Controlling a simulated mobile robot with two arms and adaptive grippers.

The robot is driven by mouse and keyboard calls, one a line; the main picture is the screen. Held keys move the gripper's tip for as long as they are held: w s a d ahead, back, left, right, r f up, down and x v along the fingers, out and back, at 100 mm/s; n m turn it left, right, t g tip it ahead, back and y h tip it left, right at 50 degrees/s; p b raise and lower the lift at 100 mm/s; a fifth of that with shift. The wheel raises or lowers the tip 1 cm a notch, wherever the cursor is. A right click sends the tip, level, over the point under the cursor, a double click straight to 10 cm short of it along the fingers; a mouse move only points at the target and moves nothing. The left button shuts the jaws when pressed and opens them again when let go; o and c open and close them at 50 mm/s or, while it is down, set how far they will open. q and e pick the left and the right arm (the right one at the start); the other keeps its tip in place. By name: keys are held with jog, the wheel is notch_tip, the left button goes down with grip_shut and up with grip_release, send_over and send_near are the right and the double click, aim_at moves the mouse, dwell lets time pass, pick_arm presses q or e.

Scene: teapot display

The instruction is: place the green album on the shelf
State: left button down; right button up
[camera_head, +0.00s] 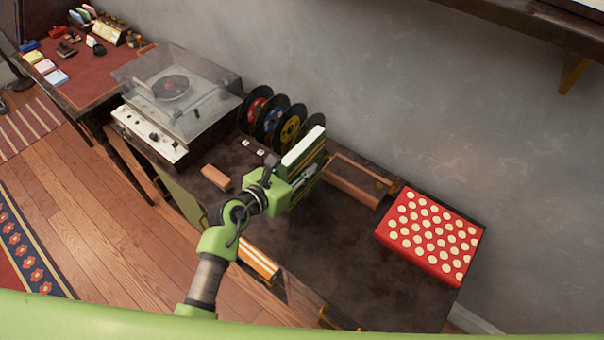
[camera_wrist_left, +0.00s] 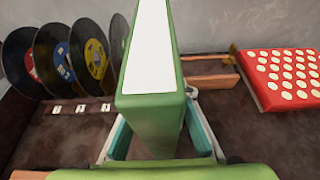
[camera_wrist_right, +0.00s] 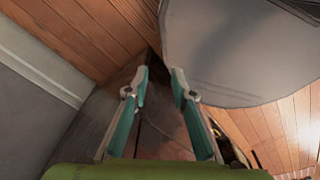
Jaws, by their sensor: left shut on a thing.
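The green album (camera_head: 313,163) has a white top edge and stands upright above the dark cabinet top, just right of the records. My left gripper (camera_head: 298,180) is shut on it. In the left wrist view the green album (camera_wrist_left: 152,125) fills the space between the two fingers and hides part of the records. I cannot tell whether its bottom edge touches the cabinet. A dark wall shelf (camera_head: 520,18) on a bracket shows at the upper right of the head view. My right gripper (camera_wrist_right: 161,82) is open and empty in the right wrist view, outside the head view.
Several records (camera_head: 270,117) stand in a row left of the album. A turntable (camera_head: 172,95) is farther left. A wooden rack (camera_head: 352,182) and a red polka-dot box (camera_head: 432,235) are to the right. A wooden block (camera_head: 216,177) lies nearby. The cabinet top (camera_head: 335,245) in front is clear.

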pick_arm(q)
jog(key=shift+w+f, duration=0.2)
jog(key=shift+f, duration=1.3)
pick_arm(e)
jog(key=shift+s+f, duration=0.1)
jog(key=shift+s, duration=0.1)
pick_arm(q)
jog(key=c, duration=1.8)
grip_release()
jog(key=shift+s+f, duration=0.1)
jog(key=shift+f, duration=0.15)
pick_arm(e)
jog(key=shift+f, duration=0.1)
jog(key=shift+s+a, duration=0.1)
